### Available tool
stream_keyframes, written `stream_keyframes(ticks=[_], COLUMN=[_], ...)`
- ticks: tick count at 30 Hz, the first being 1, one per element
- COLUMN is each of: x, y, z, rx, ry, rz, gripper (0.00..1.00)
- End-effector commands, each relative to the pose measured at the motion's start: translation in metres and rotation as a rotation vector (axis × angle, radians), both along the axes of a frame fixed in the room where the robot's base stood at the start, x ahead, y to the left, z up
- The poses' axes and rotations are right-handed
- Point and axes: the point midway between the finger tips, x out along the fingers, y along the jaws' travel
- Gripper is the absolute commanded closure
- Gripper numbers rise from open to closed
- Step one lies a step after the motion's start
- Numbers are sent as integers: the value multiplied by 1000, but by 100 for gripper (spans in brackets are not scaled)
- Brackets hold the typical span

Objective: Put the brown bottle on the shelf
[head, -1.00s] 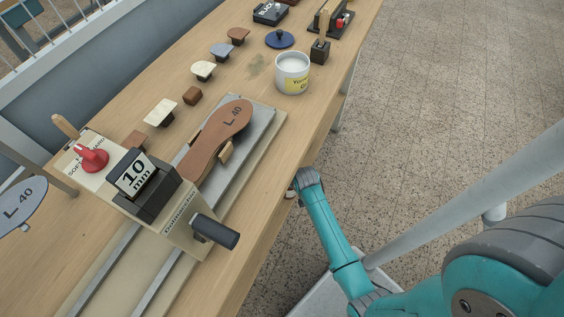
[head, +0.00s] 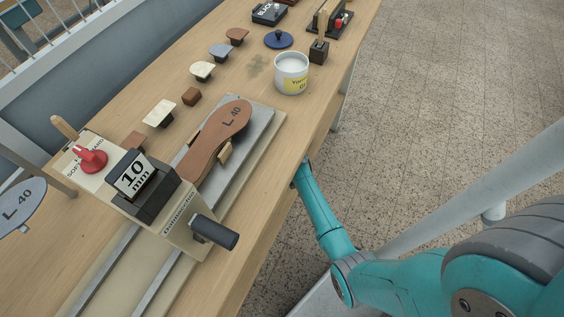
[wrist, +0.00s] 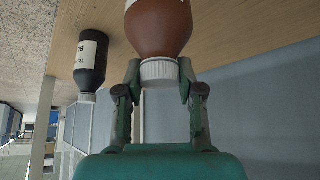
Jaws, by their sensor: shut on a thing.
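In the wrist view the brown bottle (wrist: 160,28) shows upside down in the picture, with its white ribbed cap (wrist: 160,71) toward my gripper. My gripper (wrist: 160,80) is shut on the bottle at the cap, with one finger on each side. The bottle's far end is cut off by the picture's top edge. I cannot tell whether it touches the wooden surface (wrist: 250,35) behind it. In the head view my gripper and the bottle are hidden beyond the workbench edge. No shelf can be made out for certain in the head view.
A black bottle (wrist: 88,60) with a white label is left of the brown one in the wrist view. The workbench (head: 270,130) holds a stamping machine (head: 150,195), a shoe sole (head: 215,145), a white tin (head: 291,73) and several stamps. The floor (head: 450,90) at right is clear.

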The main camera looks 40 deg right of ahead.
Motion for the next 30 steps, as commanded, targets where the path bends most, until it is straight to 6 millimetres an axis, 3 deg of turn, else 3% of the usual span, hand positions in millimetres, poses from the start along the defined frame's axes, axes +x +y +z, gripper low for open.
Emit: stream_keyframes(ticks=[4, 16, 17, 19, 30], x=[1, 0, 0, 0, -1], y=[0, 0, 0, 0, 0], z=[-10, -13, -14, -14, -11], rx=[0, -1, 0, 0, 0], ry=[-1, -2, 0, 0, 0], rz=[0, 0, 0, 0, 0], gripper=[100, 100, 55, 38, 37])
